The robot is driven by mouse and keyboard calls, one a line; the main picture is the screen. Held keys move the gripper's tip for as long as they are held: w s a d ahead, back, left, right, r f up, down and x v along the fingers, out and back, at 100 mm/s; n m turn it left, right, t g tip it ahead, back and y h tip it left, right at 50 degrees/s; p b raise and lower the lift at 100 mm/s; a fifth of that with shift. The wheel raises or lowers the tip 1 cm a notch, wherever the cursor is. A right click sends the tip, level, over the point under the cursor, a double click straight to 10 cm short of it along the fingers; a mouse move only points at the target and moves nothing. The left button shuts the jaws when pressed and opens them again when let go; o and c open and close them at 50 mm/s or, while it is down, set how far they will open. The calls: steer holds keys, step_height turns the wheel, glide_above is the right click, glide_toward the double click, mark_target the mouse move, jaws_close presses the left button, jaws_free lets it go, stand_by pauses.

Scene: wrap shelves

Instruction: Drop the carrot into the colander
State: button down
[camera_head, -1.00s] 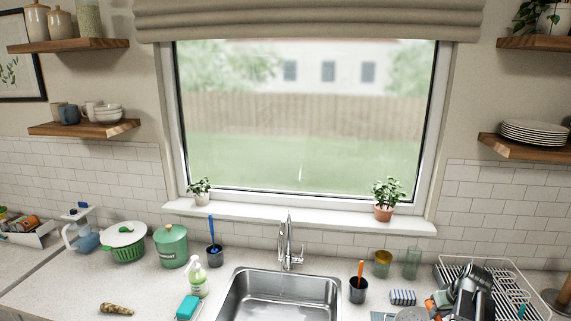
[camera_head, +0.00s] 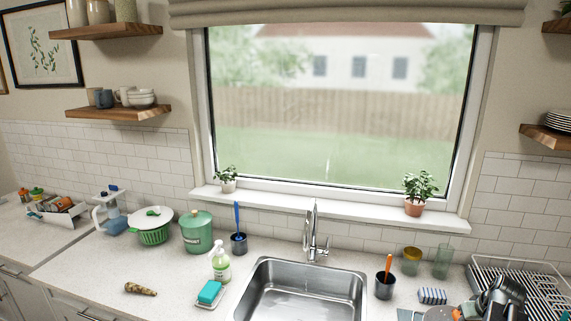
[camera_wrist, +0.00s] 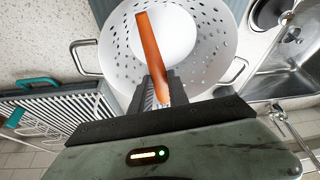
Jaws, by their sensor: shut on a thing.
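My gripper (camera_wrist: 158,88) is shut on the orange carrot (camera_wrist: 149,48) in the wrist view. The carrot stands out lengthwise from between the fingers, its far end at the top of the picture. Behind it is a pale, round colander (camera_wrist: 208,68) with many holes and wire handles at its sides. The carrot overlaps the colander's bowl in this view; the height between them is hard to tell.
A steel sink (camera_head: 300,292) lies mid-counter, with a dark cup (camera_head: 385,288) holding an orange-handled tool beside it. A dish rack (camera_head: 535,290) stands at right. A brownish tapered item (camera_head: 140,289) lies left, near a soap bottle (camera_head: 220,264).

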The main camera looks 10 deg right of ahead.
steer(key=c, duration=1.2)
jaws_free()
steer(key=p+v, duration=0.7)
steer(key=v, duration=0.1)
steer(key=shift+r, duration=0.1)
